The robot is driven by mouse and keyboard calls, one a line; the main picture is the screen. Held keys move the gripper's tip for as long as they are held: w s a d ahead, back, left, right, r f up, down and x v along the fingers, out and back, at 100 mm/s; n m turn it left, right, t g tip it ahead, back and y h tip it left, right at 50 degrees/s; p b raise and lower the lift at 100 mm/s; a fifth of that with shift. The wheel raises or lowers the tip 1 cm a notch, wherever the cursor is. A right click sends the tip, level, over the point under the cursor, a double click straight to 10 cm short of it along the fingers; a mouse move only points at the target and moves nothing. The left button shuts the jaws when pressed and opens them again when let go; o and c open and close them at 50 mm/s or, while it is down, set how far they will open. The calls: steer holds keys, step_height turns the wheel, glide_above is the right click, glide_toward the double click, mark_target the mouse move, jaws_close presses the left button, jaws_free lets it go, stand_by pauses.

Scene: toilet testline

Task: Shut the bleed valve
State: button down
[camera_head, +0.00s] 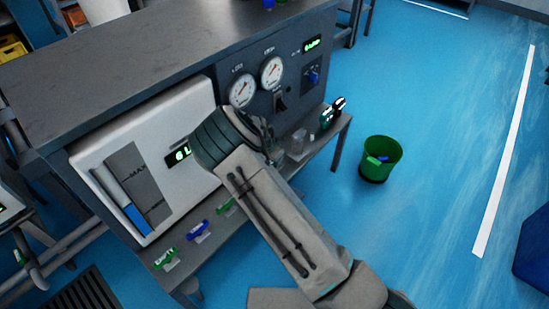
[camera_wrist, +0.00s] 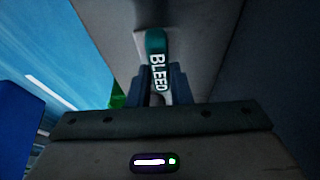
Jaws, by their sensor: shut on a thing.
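The bleed valve handle (camera_wrist: 157,55) is a teal lever with BLEED in white letters, seen in the wrist view at the top centre. My gripper (camera_wrist: 160,90) is shut on it, with a dark finger on each side of its lower part. The lever stands roughly upright in the wrist view, against a grey surface. In the head view my gripper (camera_head: 266,140) is at the front of the test bench, below the gauges. My arm hides the valve there.
The bench (camera_head: 120,60) carries two round gauges (camera_head: 242,90), a white panel with a blue-filled level column (camera_head: 137,217), and a lower shelf (camera_head: 325,143) with small green and blue items. A green bin (camera_head: 380,159) stands on the blue floor at right. Open floor surrounds the bin.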

steer(key=c, duration=1.3)
jaws_free()
steer(key=shift+s+a+r, duration=0.1)
steer(key=shift+a+r, duration=0.05)
steer(key=shift+r, duration=0.25)
steer(key=s+a, duration=0.2)
steer(key=s, duration=0.1)
steer(key=s+a+p, duration=0.1)
steer(key=s+a, duration=0.2)
steer(key=s+a+p, duration=0.1)
steer(key=s+a, duration=0.1)
steer(key=s, duration=0.1)
steer(key=shift+s+a+r, duration=0.1)
steer(key=shift+s+a, duration=0.2)
